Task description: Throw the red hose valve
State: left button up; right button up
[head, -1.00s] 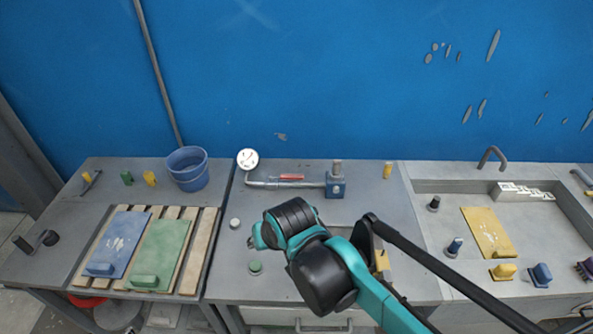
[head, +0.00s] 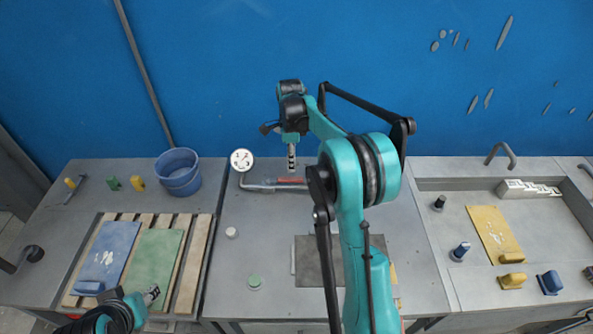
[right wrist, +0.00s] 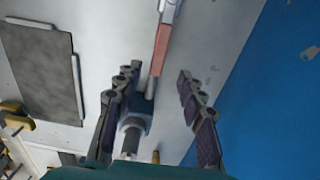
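The red valve lever (head: 291,181) lies along the metal pipe (head: 256,187) at the back of the middle bench. My right gripper (head: 291,168) points down above it, and its arm hides the pipe's right end. In the right wrist view the right gripper (right wrist: 158,75) has its fingers wide apart, with the red lever (right wrist: 163,44) showing between and beyond them. A blue-grey valve block (right wrist: 137,120) also shows there. I cannot see any contact with the lever. My left gripper (head: 152,294) is low at the left, over the boards; its finger opening is too small to tell.
A round gauge (head: 242,160) stands at the pipe's left end, near the blue wall (head: 230,70). A blue bucket (head: 178,172) stands on the left bench. A dark flat plate (head: 312,262) lies on the middle bench. A sink (head: 430,215) is at the right.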

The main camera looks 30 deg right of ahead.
aim_at(292, 178)
notch_tip(292, 178, down, 8)
jog(key=shift+r+b, duration=0.2)
jog(key=shift+b, duration=0.95)
grip_shut()
